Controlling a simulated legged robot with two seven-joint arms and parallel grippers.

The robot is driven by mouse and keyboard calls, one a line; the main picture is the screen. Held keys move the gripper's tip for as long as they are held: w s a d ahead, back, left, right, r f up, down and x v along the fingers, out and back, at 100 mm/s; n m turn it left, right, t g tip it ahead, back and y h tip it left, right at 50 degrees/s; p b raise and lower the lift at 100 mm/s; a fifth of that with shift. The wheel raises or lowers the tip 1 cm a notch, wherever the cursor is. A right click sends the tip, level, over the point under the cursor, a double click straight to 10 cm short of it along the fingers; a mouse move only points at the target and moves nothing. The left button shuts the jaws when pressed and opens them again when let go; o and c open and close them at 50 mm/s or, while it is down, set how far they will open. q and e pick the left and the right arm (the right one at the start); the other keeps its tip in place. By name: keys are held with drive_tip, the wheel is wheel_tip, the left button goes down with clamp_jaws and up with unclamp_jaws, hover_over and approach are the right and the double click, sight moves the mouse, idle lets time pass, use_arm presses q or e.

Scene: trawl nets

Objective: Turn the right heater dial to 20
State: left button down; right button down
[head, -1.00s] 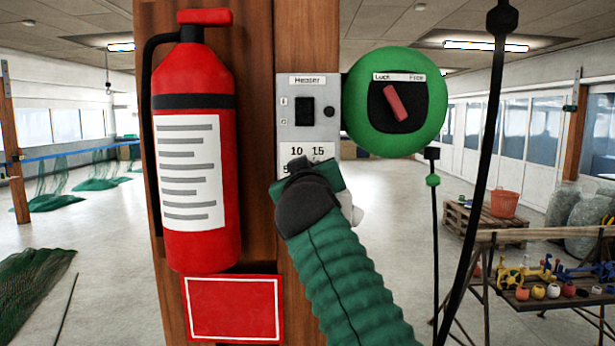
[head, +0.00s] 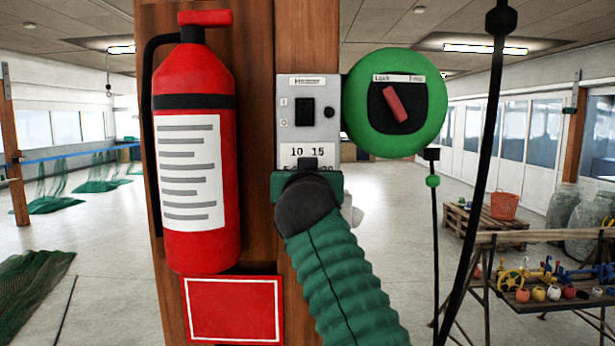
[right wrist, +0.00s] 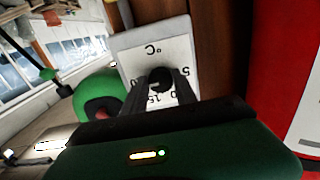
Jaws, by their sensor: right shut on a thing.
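The heater (head: 332,130) is a grey panel on the wooden post, with a black switch above and a white number scale below. In the head view 10 and 15 are readable; my gripper covers most of the lower scale and the dial. The right wrist view shows the round black dial (right wrist: 159,74) on the white face under the °C mark. My right gripper (right wrist: 162,84) is shut on the dial, one finger on each side. It also shows from behind in the head view (head: 308,165), level. The dial's pointer cannot be made out. My left gripper is not in view.
A red fire extinguisher (head: 192,150) hangs close on the left, above a red sign (head: 232,308). A green round box with a red lever (head: 394,103) sits right of the heater. A black cable (head: 480,190) hangs further right, before a table with floats.

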drive_tip(key=shift+r, duration=0.1)
drive_tip(key=c, duration=1.3)
unclamp_jaws()
drive_tip(key=shift+o, duration=1.7)
drive_tip(key=shift+w+a, duration=0.15)
drive_tip(key=shift+w, duration=0.05)
drive_tip(key=shift+s, duration=0.1)
drive_tip(key=s+b, duration=1)
drive_tip(key=s, duration=0.6)
drive_tip(key=shift+s, duration=0.25)
